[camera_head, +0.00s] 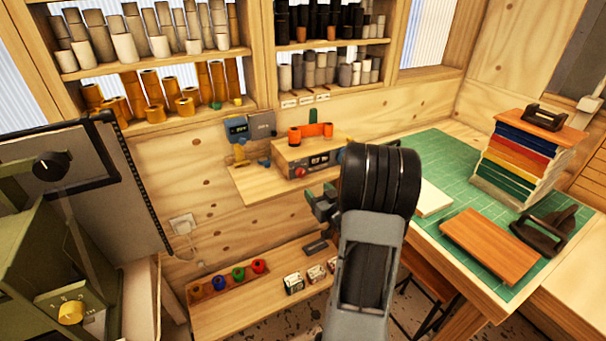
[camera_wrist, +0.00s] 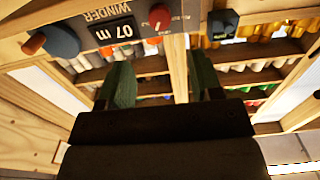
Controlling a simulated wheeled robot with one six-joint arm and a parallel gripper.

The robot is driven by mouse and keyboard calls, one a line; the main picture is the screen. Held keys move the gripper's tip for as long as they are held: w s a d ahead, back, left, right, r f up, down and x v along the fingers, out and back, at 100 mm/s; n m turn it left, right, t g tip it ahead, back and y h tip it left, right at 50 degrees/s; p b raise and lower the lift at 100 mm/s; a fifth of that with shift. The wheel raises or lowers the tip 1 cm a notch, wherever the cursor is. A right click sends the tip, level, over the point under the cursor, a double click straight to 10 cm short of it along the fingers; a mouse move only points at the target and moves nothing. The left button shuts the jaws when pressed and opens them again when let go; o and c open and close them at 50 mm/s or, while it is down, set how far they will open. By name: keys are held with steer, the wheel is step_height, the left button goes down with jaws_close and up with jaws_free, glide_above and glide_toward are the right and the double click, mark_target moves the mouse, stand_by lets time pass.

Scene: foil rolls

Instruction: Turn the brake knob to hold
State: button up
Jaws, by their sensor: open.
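The winder (camera_head: 312,160) is a wooden box on a small wall shelf; its display reads 07 m in the wrist view (camera_wrist: 108,31). A red knob (camera_head: 300,171) sits on its front, left of the display. The red knob also shows at the top of the wrist view (camera_wrist: 159,17), where the picture is upside down; its small labels are not readable, so its setting is unclear. My gripper (camera_head: 322,200) is below and in front of the winder, apart from the knob. Its two green fingers are open and empty in the wrist view (camera_wrist: 162,82).
A blue disc with an orange handle (camera_wrist: 34,43) is on the winder's side. Blue-grey boxes (camera_head: 250,128) hang on the wall above. A lower shelf (camera_head: 235,310) holds coloured rolls. A green-matted table (camera_head: 440,165) stands right; a green machine (camera_head: 40,250) stands left.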

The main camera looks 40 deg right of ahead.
mark_target(303, 174)
steer(key=w, duration=0.3)
steer(key=w+d+p, duration=0.1)
steer(key=w, duration=0.2)
steer(key=w+p, duration=0.1)
steer(key=w, duration=0.3)
steer(key=shift+d, duration=0.15)
steer(key=shift+c, duration=0.3)
steer(key=c, duration=0.8)
steer(key=shift+c, duration=0.2)
steer(key=shift+m, duration=0.3)
steer(key=shift+f+m+b, duration=0.1)
steer(key=shift+m+b, duration=0.7)
steer(key=shift+m, duration=0.1)
steer(key=shift+d+m+b, duration=0.1)
steer(key=shift+m+b, duration=0.6)
steer(key=shift+m, duration=1)
